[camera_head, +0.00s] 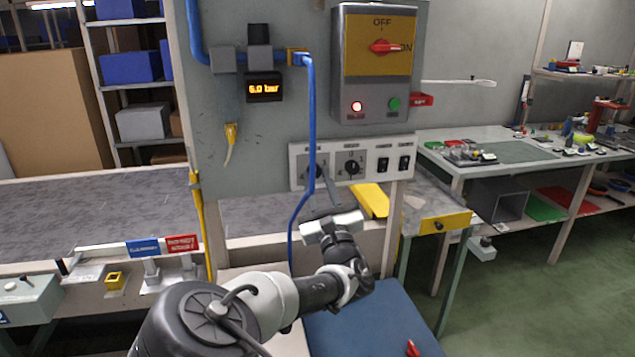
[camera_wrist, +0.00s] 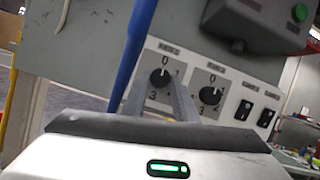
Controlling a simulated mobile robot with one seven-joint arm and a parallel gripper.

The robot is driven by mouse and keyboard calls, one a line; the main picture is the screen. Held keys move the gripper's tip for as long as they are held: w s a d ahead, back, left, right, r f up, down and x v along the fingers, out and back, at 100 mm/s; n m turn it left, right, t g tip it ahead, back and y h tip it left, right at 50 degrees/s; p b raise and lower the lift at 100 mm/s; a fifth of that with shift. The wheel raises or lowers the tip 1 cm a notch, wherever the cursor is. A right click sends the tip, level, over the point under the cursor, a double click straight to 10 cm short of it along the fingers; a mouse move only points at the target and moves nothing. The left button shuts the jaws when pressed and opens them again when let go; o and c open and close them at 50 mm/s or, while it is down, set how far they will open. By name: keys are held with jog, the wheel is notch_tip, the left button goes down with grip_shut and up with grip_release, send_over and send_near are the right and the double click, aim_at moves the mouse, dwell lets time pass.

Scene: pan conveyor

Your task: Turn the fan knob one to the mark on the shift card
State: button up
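The knob panel (camera_head: 300,170) is a pale plate with two black knobs and two rocker switches. Fan knob one (camera_wrist: 160,78) is the left knob, on a grey dial; its "0" and "3" marks show in the wrist view. The right knob (camera_head: 352,167) also shows in the wrist view (camera_wrist: 210,95). My gripper (camera_head: 324,186) reaches up to the left knob. In the wrist view its grey fingers (camera_wrist: 161,88) run up close to the knob's sides; contact is unclear. No shift card can be made out.
A blue hose (camera_head: 311,120) hangs across the panel's left part, close to my gripper. Above is a grey box (camera_head: 350,90) with a red switch. A yellow block (camera_head: 370,199) lies below the panel. A workbench (camera_head: 460,134) stands at the right.

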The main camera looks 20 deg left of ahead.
jog(key=c, duration=0.5)
jog(key=shift+m, duration=0.3)
